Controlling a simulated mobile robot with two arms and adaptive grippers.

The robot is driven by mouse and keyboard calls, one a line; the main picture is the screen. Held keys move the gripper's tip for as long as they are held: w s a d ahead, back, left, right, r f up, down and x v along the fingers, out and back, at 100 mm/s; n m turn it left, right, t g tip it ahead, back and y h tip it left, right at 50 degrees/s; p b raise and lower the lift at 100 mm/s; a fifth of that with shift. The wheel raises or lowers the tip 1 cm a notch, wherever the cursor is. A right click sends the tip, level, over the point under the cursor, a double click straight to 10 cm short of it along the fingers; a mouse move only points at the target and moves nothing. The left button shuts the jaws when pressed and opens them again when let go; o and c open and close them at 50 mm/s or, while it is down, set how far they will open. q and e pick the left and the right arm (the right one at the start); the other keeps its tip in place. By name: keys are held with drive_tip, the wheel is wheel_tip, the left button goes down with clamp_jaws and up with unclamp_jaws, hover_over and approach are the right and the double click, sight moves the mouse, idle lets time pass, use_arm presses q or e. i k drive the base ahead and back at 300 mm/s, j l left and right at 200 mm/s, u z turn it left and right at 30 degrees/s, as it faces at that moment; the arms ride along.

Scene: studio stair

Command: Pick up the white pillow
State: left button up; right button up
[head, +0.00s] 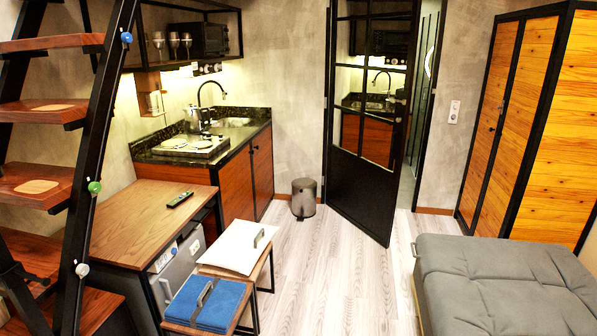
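A flat white square piece (237,246), which looks like the white pillow, lies on a small wooden stool (262,268) in the lower middle-left of the head view. A grey handle-like strip stands up on its right part. A similar blue piece (205,306) with a grey strip lies on a nearer stool to its lower left. The two pieces lie close together. Neither of my grippers shows in this view.
A wooden desk (140,222) with a remote (180,199) stands left of the stools. Dark stairs (38,112) rise at the left. A grey sofa or bed (505,285) fills the lower right. The wooden floor (330,275) between is clear; a bin (303,197) stands farther back.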

sight(238, 249)
drive_tip(key=i+u, duration=0.15)
drive_tip(key=i, duration=0.35)
drive_tip(key=i+l+u, duration=0.15)
drive_tip(key=i, duration=0.35)
drive_tip(key=i+l+u, duration=0.15)
drive_tip(key=i, duration=0.35)
drive_tip(key=i+l+u, duration=0.15)
drive_tip(key=i, duration=0.35)
drive_tip(key=l, duration=0.1)
